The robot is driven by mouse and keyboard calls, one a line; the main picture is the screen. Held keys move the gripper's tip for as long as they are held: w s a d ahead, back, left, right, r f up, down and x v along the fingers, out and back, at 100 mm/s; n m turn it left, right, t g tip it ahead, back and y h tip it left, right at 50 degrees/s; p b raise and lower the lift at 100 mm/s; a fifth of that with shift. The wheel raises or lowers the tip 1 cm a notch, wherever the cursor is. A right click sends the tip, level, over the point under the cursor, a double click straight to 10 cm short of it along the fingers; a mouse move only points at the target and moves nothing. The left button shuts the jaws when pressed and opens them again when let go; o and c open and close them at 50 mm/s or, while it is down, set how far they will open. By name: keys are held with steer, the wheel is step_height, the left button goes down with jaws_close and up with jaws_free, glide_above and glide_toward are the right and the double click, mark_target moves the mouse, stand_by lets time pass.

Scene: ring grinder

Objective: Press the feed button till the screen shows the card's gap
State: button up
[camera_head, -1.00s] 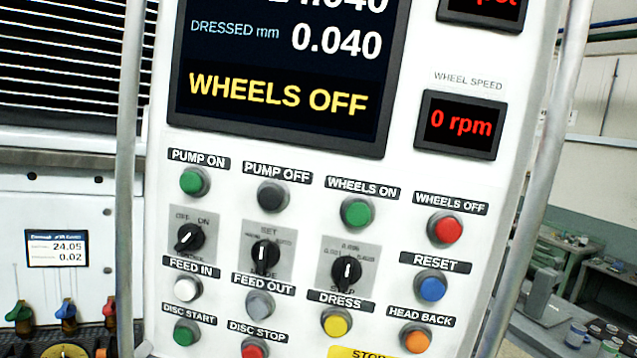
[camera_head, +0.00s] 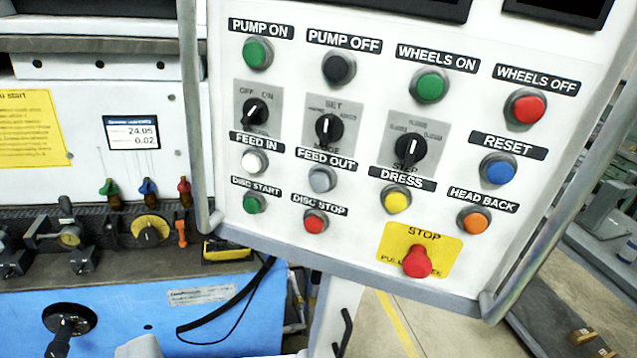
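The control panel (camera_head: 300,258) fills the middle and right of the view, tilted a little. The white FEED IN button (camera_head: 254,161) is on its left side, with the grey FEED OUT button (camera_head: 321,179) to its right. The screen (camera_head: 400,6) shows only its dark bottom edge at the top, so its numbers are out of view. My gripper's fingers cannot be made out in this view.
A red STOP knob (camera_head: 417,262) on a yellow plate sits low on the panel. A grey rail (camera_head: 194,120) runs down the panel's left side, and another rail (camera_head: 575,230) is at the right. Several coloured buttons and dials surround the feed buttons.

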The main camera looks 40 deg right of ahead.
jaws_close()
stand_by(1.9)
